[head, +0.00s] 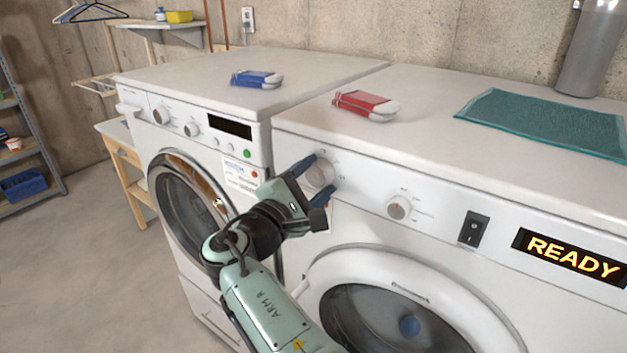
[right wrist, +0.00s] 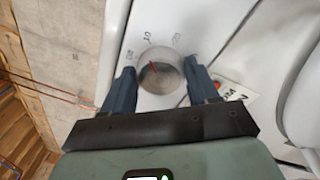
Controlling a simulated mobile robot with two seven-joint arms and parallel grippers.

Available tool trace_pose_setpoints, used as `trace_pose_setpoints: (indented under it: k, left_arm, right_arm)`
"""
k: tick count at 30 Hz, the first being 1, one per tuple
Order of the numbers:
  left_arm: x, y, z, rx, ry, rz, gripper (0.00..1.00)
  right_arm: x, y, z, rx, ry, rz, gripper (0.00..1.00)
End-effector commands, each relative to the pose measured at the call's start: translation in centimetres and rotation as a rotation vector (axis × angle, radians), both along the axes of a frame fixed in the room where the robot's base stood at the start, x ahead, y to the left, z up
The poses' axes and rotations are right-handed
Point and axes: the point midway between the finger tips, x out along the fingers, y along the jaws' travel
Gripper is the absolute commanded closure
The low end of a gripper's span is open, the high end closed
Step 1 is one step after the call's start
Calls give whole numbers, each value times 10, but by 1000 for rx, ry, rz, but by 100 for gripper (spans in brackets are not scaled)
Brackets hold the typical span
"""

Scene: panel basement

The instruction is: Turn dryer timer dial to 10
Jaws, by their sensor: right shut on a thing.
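The dryer (head: 450,215) is the white machine on the right. Its timer dial (head: 321,170) is the round knob at the left end of its front panel. My right gripper (head: 315,180) is shut on this dial, with one dark blue finger on either side. In the right wrist view the grey dial (right wrist: 160,78) sits between the two fingertips. A red pointer line on it points up and slightly left, roughly toward a small printed mark that looks like 10. The other marks are blurred. My left gripper is not in view.
A second dryer knob (head: 399,208), a black switch (head: 474,228) and a READY display (head: 572,257) lie to the right. The washer (head: 205,130) stands at left. A red pack (head: 366,105), a blue pack (head: 257,79) and a teal cloth (head: 545,122) lie on top.

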Motion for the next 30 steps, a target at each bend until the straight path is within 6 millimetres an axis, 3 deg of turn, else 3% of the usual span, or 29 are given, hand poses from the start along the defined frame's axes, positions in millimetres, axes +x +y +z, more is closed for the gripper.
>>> trace_pose_setpoints:
  k: [1,2,4,17,30]
  left_arm:
    - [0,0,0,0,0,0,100]
    - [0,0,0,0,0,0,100]
    - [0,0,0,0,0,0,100]
    - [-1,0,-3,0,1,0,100]
    - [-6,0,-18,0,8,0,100]
  right_arm:
    - [0,0,1,0,0,-1,71]
    - [0,0,1,-1,-1,0,38]
    - [0,0,1,-1,-1,0,16]
    - [-9,7,-1,-1,1,4,16]
    - [-86,56,-7,-1,1,4,16]
